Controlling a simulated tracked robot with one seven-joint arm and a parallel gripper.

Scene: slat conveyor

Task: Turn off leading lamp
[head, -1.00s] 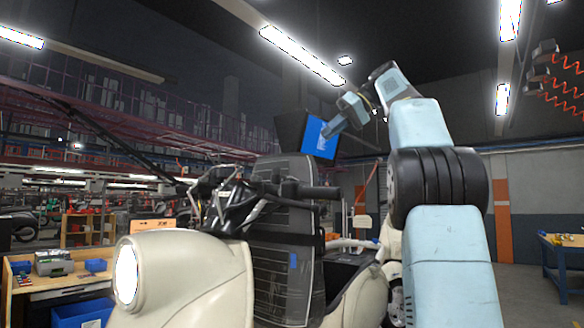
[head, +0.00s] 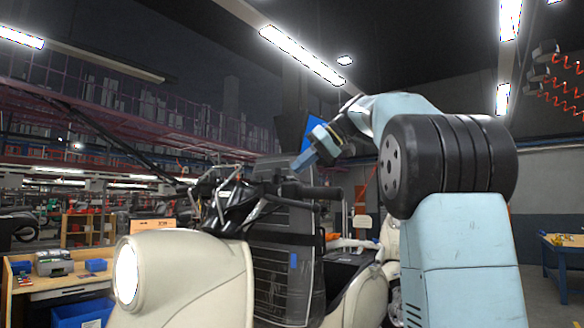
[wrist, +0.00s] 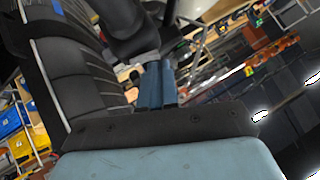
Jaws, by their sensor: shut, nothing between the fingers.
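A cream scooter (head: 190,270) stands at the front, and its round headlamp (head: 126,273) glows white at the lower left. Its dark handlebar (head: 245,195) has a black grip (head: 312,192) on the right side. My gripper (head: 297,166) is shut and empty, just above that grip in the head view; I cannot tell whether it touches. In the wrist view my gripper (wrist: 158,66) has its blue fingers together, with their tips close to a dark part of the handlebar (wrist: 135,45). No lamp switch can be made out clearly.
A dark ribbed seat-like panel (head: 285,260) stands behind the handlebar. A blue screen (head: 316,125) is partly hidden behind my arm. A workbench with blue bins (head: 85,312) is at the left, and another table (head: 565,245) at the right.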

